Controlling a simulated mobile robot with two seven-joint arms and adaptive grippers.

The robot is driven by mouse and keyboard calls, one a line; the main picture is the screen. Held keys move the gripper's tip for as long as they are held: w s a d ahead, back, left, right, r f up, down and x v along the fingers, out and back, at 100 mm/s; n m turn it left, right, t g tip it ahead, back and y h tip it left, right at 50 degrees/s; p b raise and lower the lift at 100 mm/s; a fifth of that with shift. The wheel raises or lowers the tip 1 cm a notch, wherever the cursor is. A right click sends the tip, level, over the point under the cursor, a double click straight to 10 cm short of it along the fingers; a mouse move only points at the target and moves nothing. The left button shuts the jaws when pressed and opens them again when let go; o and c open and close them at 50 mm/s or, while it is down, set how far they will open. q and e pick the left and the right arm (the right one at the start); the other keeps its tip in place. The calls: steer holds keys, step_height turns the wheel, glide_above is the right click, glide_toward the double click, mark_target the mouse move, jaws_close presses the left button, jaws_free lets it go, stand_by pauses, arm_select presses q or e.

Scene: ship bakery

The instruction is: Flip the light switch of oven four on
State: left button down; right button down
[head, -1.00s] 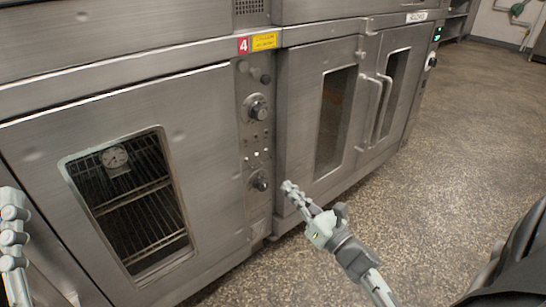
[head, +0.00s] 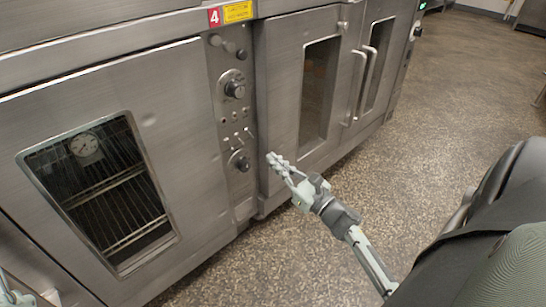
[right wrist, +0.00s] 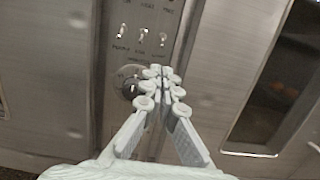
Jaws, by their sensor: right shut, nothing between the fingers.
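Oven four (head: 20,120) stands at the left, with a red "4" label (head: 214,17) above its control panel (head: 229,106). A row of three small toggle switches sits on the panel between two black knobs. The right wrist view shows the middle toggle (right wrist: 142,36) with the others beside it; their labels are too blurred to read. My right gripper (head: 271,158) is shut and empty, right of the lower knob in the head view. In the right wrist view its fingertips (right wrist: 160,75) are below the switches, partly covering the lower knob (right wrist: 127,84). My left gripper (head: 8,292) barely shows at the bottom left corner.
Oven four's door has a window (head: 100,190) with racks and a round thermometer (head: 84,145) behind it. A neighbouring oven door (head: 285,110) stands right of the panel, with vertical handles (head: 366,85) further right. The speckled floor (head: 450,110) on the right is clear.

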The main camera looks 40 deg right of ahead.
mark_target(247, 137)
steer(key=w, duration=0.4)
steer(key=w+r, duration=0.1)
steer(key=w, duration=0.1)
steer(key=shift+a, duration=0.2)
steer(key=shift+w+r, duration=0.1)
steer(key=shift+w, duration=0.7)
arm_select(q)
steer(key=shift+d+f, duration=0.1)
steer(key=shift+f, duration=0.15)
steer(key=shift+w+r, duration=0.1)
